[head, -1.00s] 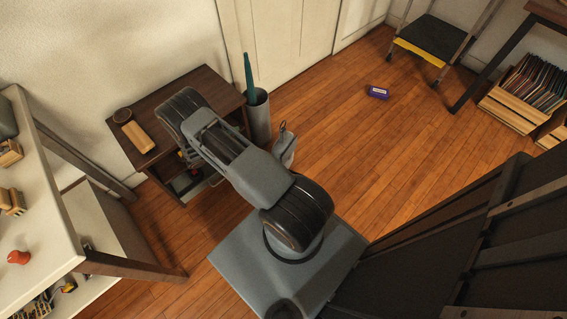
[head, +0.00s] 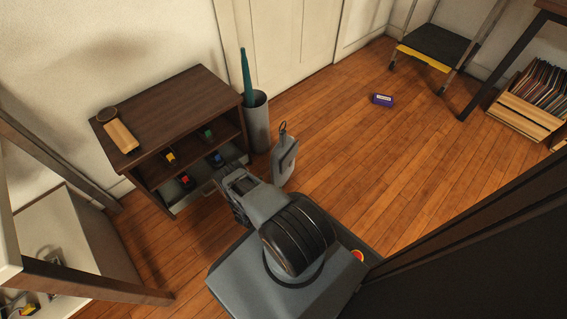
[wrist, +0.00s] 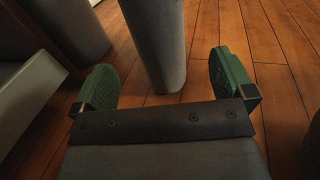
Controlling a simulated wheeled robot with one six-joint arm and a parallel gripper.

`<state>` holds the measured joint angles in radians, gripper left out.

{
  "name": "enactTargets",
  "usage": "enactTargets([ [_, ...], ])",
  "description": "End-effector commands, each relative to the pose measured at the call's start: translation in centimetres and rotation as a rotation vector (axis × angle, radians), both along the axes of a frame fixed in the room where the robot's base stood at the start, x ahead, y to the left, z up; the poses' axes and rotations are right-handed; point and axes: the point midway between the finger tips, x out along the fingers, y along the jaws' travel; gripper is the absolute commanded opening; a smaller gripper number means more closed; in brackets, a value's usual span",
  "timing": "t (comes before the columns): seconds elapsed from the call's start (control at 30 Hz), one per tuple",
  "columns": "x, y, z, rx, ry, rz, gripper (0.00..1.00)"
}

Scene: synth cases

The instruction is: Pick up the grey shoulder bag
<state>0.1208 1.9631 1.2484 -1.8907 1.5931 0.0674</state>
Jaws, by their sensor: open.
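The grey shoulder bag (head: 284,162) stands upright on the wood floor in the head view, with a dark loop on top. It is just right of the grey umbrella stand. In the wrist view a tall grey body, which looks like the bag (wrist: 157,40), stands ahead, between the lines of my two fingers; its top is out of frame. My gripper (wrist: 164,84) is open and empty, its green finger pads apart on either side. The bag appears beyond the fingertips, not touching them. In the head view my arm is folded low beside the bag and the fingers are hidden.
The grey umbrella stand (head: 257,122) holds a teal umbrella and stands close left of the bag. A dark wood shelf unit (head: 170,95) is left of it. A purple box (head: 382,100) lies on the floor. The floor right of the bag is clear.

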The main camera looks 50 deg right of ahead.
Motion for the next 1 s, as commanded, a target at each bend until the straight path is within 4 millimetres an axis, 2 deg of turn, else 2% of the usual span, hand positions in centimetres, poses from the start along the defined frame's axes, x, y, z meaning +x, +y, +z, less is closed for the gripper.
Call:
enactTargets([
  [0.1,0.3,-1.6,-0.1,0.0,0.001,-0.004,1.0],
  [0.37,0.6,-3.0,-0.1,0.0,0.0,-0.001,1.0],
  [0.7,1.5,-7.1,-0.2,0.0,0.0,-0.003,1.0],
  [1.0,1.7,-7.7,0.0,0.0,0.001,-0.001,1.0],
])
